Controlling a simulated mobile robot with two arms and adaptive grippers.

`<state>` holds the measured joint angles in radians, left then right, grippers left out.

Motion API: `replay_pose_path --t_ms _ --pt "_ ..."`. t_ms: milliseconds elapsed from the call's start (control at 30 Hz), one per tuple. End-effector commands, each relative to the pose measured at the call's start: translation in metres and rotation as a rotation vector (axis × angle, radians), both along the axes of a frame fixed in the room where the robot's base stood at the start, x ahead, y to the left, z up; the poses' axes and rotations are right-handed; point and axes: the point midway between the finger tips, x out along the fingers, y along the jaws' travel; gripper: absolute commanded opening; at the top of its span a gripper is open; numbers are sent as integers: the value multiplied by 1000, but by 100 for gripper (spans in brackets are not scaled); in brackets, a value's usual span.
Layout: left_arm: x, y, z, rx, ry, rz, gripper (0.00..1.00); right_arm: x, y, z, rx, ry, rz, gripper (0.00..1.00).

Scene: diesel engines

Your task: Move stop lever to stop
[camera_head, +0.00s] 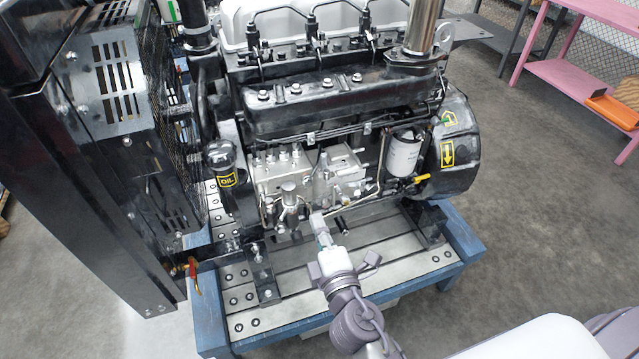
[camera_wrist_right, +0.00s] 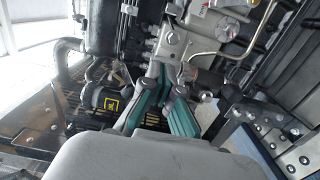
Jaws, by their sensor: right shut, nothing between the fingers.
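The black diesel engine (camera_head: 318,100) stands on a blue-framed bench. The silver injection pump (camera_head: 290,178) is on its near side, with small levers and fittings. I cannot tell for certain which small part is the stop lever. My right gripper (camera_head: 319,220) reaches up from the bottom, just in front of and below the pump. In the right wrist view its teal fingers (camera_wrist_right: 166,90) are shut and empty, with their tips close under the pump (camera_wrist_right: 182,42). Contact with a lever cannot be made out. My left gripper is out of view.
A yellow-handled valve (camera_head: 422,178) sits below the white filter (camera_head: 403,152). A red-handled valve (camera_head: 192,275) is at the radiator's foot. The slotted bench top (camera_head: 385,262) is mostly clear at the front right.

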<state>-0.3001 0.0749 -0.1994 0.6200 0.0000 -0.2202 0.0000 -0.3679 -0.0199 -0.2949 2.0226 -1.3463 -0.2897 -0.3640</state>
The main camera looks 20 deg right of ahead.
Motion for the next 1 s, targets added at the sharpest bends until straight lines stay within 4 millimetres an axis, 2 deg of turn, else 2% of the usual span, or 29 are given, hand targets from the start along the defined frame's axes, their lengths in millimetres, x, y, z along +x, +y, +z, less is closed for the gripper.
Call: replay_pose_path --t_ms 133,267,667,700,800,1000 --pt "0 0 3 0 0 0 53 5 0 1 1 1 0 0" --pt "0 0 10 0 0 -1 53 22 0 3 1 -1 0 0" --pt "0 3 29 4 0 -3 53 105 -1 2 2 0 0 0" --pt "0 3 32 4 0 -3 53 104 -11 2 -2 2 -1 0" --pt "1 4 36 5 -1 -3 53 106 -25 1 -1 2 -1 0" --pt "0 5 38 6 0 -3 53 109 -39 0 1 1 0 0"
